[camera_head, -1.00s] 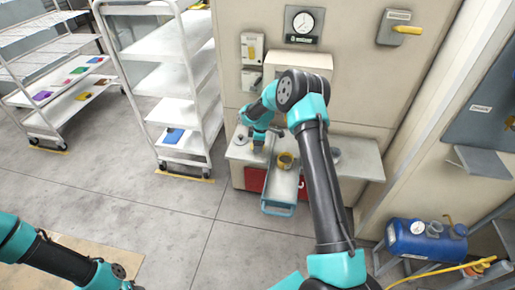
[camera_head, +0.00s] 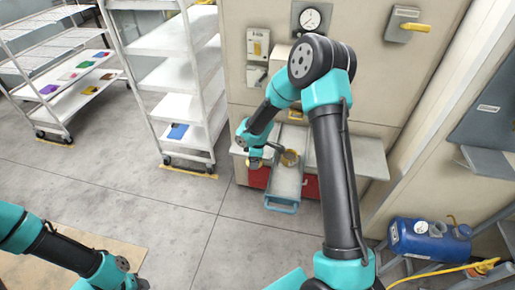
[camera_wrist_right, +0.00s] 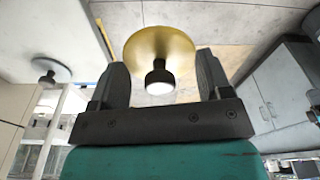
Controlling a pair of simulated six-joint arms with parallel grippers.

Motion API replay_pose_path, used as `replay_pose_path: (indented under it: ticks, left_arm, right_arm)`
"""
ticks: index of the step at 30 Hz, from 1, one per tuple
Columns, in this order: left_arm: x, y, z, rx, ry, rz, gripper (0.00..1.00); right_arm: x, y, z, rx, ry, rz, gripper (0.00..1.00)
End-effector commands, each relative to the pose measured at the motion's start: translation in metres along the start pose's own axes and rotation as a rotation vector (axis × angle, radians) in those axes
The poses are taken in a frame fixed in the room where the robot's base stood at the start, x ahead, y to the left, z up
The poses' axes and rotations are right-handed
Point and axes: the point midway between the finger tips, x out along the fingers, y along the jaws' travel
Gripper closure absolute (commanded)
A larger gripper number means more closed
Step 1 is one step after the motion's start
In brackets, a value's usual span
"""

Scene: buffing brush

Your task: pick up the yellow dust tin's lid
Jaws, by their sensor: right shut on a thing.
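The yellow lid (camera_wrist_right: 178,44), a round disc with a black knob, shows in the right wrist view, with its knob between my right gripper's fingers (camera_wrist_right: 160,80). My right gripper (camera_head: 255,156) is shut on the lid.
A grey disc with a dark knob (camera_wrist_right: 50,70) shows at the left of the wrist view. A white rack (camera_head: 180,75) stands left of the bench (camera_head: 358,158). A blue tank (camera_head: 428,240) is at the lower right. The floor in front is clear.

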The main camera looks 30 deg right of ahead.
Motion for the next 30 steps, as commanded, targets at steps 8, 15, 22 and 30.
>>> replay_pose_path:
  ticks: [8,15,22,30]
  left_arm:
    - [0.000,0.000,0.000,0.000,0.000,0.000,0.58]
    - [0.000,0.000,0.000,0.000,0.000,0.000,0.58]
    - [0.000,0.000,0.000,0.000,0.000,0.000,0.58]
    - [0.000,0.000,0.000,0.000,0.000,0.000,0.58]
  right_arm:
    - [0.001,-0.038,-0.007,-0.001,-0.001,0.000,0.51]
    - [0.001,-0.046,-0.009,-0.001,0.001,0.001,0.51]
    - [0.001,-0.046,-0.009,0.000,0.001,0.000,0.51]
    - [0.001,-0.046,-0.009,0.003,0.000,0.001,0.51]
